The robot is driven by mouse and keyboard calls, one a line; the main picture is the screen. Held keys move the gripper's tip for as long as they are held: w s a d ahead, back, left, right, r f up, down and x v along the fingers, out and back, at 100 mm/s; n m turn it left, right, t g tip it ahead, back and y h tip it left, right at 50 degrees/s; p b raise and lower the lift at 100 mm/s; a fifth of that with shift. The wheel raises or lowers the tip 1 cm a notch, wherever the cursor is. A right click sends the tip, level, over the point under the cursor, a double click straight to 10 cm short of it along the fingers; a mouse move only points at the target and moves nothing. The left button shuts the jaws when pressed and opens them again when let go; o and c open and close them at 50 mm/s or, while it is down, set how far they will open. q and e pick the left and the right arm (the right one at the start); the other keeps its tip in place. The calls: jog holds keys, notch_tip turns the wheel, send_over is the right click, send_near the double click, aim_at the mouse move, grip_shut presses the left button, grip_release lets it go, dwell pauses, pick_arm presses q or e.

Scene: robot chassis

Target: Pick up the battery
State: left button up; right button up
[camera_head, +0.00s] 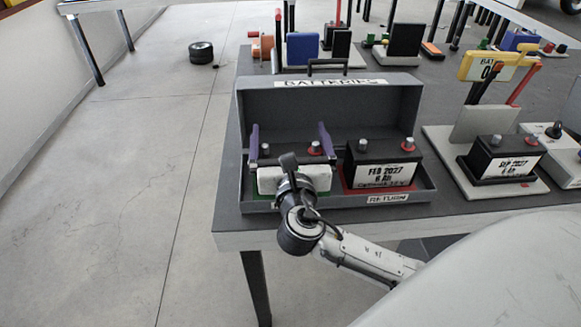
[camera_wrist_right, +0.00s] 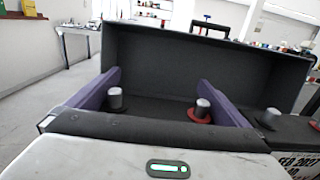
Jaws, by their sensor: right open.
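A dark battery (camera_head: 290,154) stands in the left part of the open grey battery box (camera_head: 411,105), its front mostly hidden by my right gripper. Its top, with a grey and a red-based terminal, shows in the right wrist view (camera_wrist_right: 160,112). My right gripper (camera_head: 290,137) is open, its two purple fingers on either side of this battery. In the right wrist view the fingers (camera_wrist_right: 158,92) stand outside the two terminals; I cannot tell if they touch the battery. A second battery (camera_head: 379,165), labelled "FEB 2027 6 Ah", stands to its right in the box. My left gripper is not in view.
The raised lid behind is marked "BATTERIES"; the front edge bears a "RETURN" label (camera_head: 387,198). A third battery (camera_head: 502,162) sits on a pale stand with a yellow display (camera_head: 490,67) at the right. More devices line the table's back. The floor at left is mostly clear.

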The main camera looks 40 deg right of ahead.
jog(key=c, duration=1.6)
jog(key=shift+w+r, duration=0.1)
jog(key=shift+r, duration=0.25)
jog(key=shift+c, duration=1.1)
